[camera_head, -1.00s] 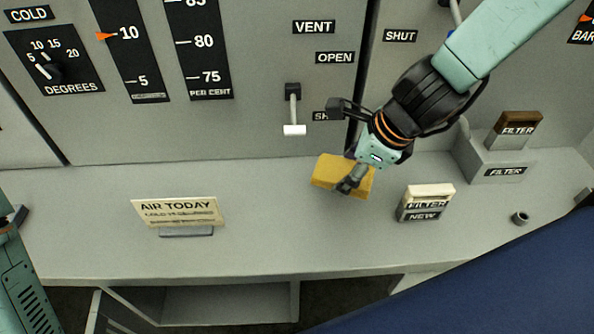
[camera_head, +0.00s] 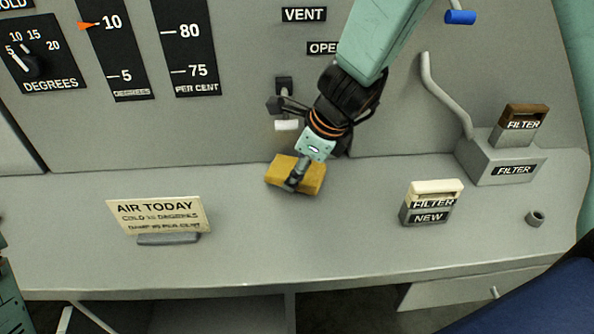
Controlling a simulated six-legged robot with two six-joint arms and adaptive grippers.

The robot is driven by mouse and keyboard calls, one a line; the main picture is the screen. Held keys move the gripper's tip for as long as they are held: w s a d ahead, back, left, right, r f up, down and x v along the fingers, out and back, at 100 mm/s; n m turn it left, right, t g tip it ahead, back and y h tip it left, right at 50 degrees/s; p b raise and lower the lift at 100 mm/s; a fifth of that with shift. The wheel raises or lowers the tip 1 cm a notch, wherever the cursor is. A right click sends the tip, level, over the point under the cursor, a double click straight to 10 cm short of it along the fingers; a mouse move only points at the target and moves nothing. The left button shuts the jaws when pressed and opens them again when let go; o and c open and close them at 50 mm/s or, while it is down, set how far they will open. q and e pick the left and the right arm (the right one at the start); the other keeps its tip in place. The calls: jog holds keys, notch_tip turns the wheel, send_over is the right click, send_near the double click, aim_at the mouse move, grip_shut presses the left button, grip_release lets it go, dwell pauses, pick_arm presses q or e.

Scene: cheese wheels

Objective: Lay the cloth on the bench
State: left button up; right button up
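The cloth (camera_head: 314,181) is a folded yellow pad at the back middle of the bench (camera_head: 330,240), close to the wall panel. My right gripper (camera_head: 297,178) reaches down from the upper right, its fingers over the front of the cloth. It looks shut on the cloth, though the far finger is hidden. The cloth is slightly tilted in view; I cannot tell whether its underside touches the bench. My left gripper is not in view.
An AIR TODAY sign (camera_head: 160,217) stands on the bench to the left. A NEW filter (camera_head: 430,204) stands to the right, with a filter housing (camera_head: 500,160) behind it and a small ring (camera_head: 535,218) farther right. A vent lever (camera_head: 286,124) is behind my gripper. The bench middle is clear.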

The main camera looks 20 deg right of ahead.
jog(key=shift+w+a+f, duration=0.3)
jog(key=shift+w+f, duration=0.2)
jog(key=shift+w, duration=0.1)
jog(key=shift+s+d+r, duration=0.1)
jog(key=shift+s, duration=0.05)
jog(key=shift+s+f, duration=0.15)
jog(key=shift+f, duration=0.05)
jog(key=o, duration=0.7)
jog(key=shift+o, duration=0.4)
jog(key=shift+w, duration=0.25)
jog(key=shift+s, duration=0.15)
